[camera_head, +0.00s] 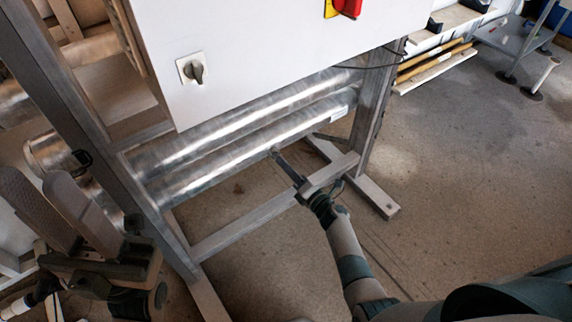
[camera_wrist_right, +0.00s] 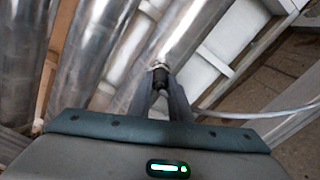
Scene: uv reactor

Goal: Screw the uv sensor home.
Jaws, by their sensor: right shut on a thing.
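The uv sensor (camera_wrist_right: 160,78) shows in the right wrist view as a small dark body with a pale metal collar at its far end. My right gripper (camera_wrist_right: 161,88) is shut on it, one finger on each side. The collar meets or lies right against a shiny steel tube (camera_wrist_right: 192,35); I cannot tell how deep it sits. In the head view my right gripper (camera_head: 277,155) reaches the lower steel tube (camera_head: 235,152), and the sensor is too small to make out there. My left gripper (camera_head: 40,190) is at the lower left, its two broad fingers apart and empty.
A metal frame (camera_head: 248,219) carries the tubes, with an upright at each side. A white cabinet (camera_head: 260,50) with a rotary switch (camera_head: 192,69) hangs above. A pale cable (camera_wrist_right: 265,114) runs right of my right fingers. The floor (camera_head: 460,170) at right is clear.

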